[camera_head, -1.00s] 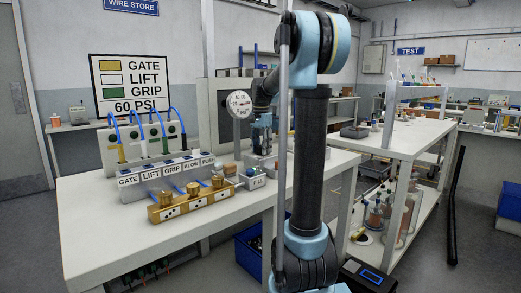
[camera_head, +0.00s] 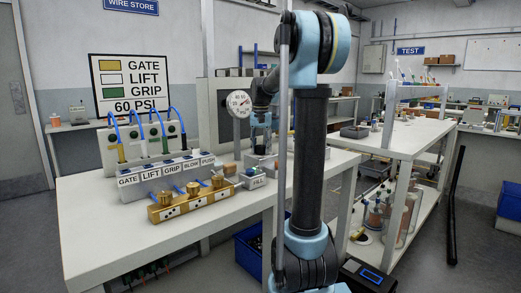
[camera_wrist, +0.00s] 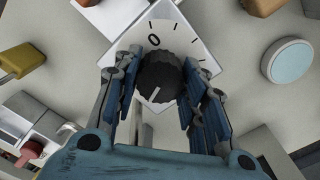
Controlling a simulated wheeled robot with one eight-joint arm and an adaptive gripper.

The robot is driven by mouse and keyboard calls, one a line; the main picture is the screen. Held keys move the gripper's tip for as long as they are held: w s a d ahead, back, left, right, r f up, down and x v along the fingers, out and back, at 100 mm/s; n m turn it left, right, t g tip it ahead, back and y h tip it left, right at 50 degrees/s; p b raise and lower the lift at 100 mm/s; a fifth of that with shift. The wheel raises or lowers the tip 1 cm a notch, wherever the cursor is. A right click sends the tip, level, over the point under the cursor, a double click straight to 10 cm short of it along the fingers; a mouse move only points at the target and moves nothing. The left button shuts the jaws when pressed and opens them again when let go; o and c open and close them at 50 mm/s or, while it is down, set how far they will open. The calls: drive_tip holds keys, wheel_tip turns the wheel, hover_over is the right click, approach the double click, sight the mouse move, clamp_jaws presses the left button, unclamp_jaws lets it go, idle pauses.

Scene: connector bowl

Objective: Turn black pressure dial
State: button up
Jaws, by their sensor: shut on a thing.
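The black pressure dial (camera_wrist: 160,77) sits on a white plate (camera_wrist: 191,33) with a 0 and tick marks, in the wrist view. Its white pointer line points down and to the left in that view. My gripper (camera_wrist: 161,86) has a finger on either side of the dial and is shut on it. In the head view my gripper (camera_head: 260,143) is low over the bench, behind my arm; the dial is too small and covered to make out there. A round white gauge (camera_head: 239,103) stands on a post just left of my gripper. A wall sign (camera_head: 130,88) reads 60 PSI.
Left of my gripper are a labelled block (camera_head: 165,172) with blue tubes and a brass manifold (camera_head: 190,203). A FILL box (camera_head: 256,182) is close in front. In the wrist view a yellow-handled part (camera_wrist: 20,61) and a pale blue disc (camera_wrist: 291,62) flank the dial.

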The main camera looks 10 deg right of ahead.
sight(261, 146)
drive_tip(key=n, duration=0.3)
drive_tip(key=shift+n, duration=2.3)
drive_tip(key=o, duration=1.1)
drive_tip(key=shift+c, duration=0.2)
drive_tip(key=shift+r, duration=0.1)
wheel_tip(261, 146, up, 12)
drive_tip(key=shift+w, duration=0.1)
